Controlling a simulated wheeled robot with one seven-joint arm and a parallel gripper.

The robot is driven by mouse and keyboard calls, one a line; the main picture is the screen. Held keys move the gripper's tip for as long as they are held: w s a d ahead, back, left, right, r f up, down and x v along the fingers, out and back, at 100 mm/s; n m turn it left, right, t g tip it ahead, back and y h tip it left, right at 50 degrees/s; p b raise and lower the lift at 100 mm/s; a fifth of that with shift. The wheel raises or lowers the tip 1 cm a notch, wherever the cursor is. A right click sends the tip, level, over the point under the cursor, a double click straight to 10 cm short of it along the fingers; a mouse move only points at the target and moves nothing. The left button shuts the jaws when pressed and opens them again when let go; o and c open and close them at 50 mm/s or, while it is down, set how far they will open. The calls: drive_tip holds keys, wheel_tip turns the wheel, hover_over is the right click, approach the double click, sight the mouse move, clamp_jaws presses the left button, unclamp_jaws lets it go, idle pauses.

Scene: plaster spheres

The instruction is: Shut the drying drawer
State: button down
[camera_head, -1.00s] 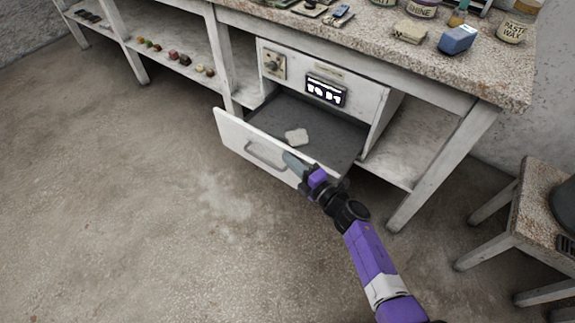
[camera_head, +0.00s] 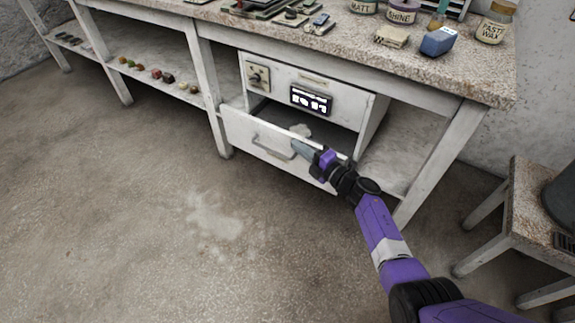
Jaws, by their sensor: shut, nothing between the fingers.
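The drying drawer (camera_head: 240,131) is a white-fronted drawer with a grey metal handle (camera_head: 274,149), under a panel with a lit display (camera_head: 311,99). It stands partly open, with a dark gap between its front and the cabinet. A pale lump (camera_head: 301,130) lies inside, partly hidden by the drawer front and my gripper. My gripper (camera_head: 297,147) is shut and empty, its tip at the drawer front just right of the handle. It appears to touch the front.
The speckled worktop (camera_head: 470,82) above holds jars, a blue block (camera_head: 438,41) and a beige block (camera_head: 391,37). A table leg (camera_head: 430,165) stands right of my arm. A stool (camera_head: 520,225) is at the right. The floor at left is clear.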

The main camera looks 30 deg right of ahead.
drive_tip(key=w+d+b, duration=0.3)
drive_tip(key=w+d, duration=0.1)
drive_tip(key=d, duration=0.2)
drive_tip(key=shift+d+b, duration=0.4)
drive_tip(key=shift+a, duration=0.1)
